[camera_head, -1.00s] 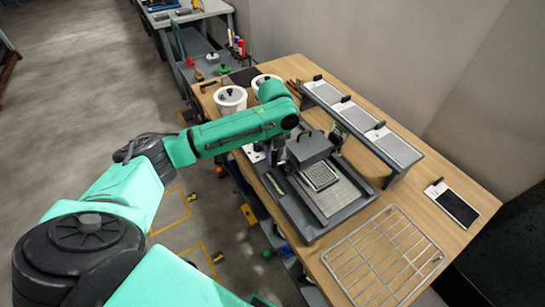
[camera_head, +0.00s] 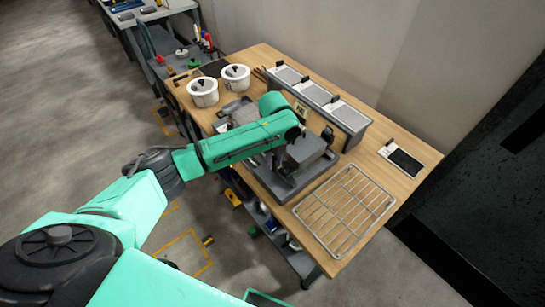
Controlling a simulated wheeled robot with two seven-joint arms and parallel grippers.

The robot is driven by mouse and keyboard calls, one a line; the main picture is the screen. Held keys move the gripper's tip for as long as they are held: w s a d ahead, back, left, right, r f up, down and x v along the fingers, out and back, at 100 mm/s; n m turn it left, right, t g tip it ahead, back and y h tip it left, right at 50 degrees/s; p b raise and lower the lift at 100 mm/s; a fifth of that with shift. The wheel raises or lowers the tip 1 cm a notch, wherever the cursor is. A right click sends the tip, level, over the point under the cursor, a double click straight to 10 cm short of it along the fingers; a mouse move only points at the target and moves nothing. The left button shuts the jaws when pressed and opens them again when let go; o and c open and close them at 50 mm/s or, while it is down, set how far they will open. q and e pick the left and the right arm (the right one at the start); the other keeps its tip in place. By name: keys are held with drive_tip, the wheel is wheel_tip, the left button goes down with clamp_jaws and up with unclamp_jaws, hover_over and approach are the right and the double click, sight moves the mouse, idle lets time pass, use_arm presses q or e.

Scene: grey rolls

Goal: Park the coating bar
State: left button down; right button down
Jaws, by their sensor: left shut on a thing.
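My left gripper (camera_head: 276,162) is over the front part of a dark grey coater (camera_head: 283,188) on the wooden table. It is shut on what seems to be the coating bar, though my own arm and wrist hide most of the fingers and the held thing. My arm also covers the middle of the coater. The coater's far end (camera_head: 238,111) shows behind my arm. I cannot tell whether the held bar touches the coater bed. My right gripper is not in view.
A wire rack (camera_head: 345,210) lies at the table's near right. A grey raised shelf (camera_head: 352,128) with several light panels runs along the back. A dark panel on a white plate (camera_head: 404,160) lies to its right. Two white pots (camera_head: 203,93) stand at the far left.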

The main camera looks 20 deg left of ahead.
use_arm(q)
drive_tip(key=shift+s+d, duration=0.1)
drive_tip(key=shift+d, duration=0.1)
drive_tip(key=c, duration=0.7)
unclamp_jaws()
drive_tip(key=shift+d, duration=0.1)
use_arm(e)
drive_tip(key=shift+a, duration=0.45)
use_arm(q)
drive_tip(key=shift+r, duration=0.1)
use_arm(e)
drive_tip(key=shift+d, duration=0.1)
use_arm(q)
drive_tip(key=shift+r, duration=0.25)
wheel_tip(320, 180, up, 14)
drive_tip(key=shift+b, duration=1.25)
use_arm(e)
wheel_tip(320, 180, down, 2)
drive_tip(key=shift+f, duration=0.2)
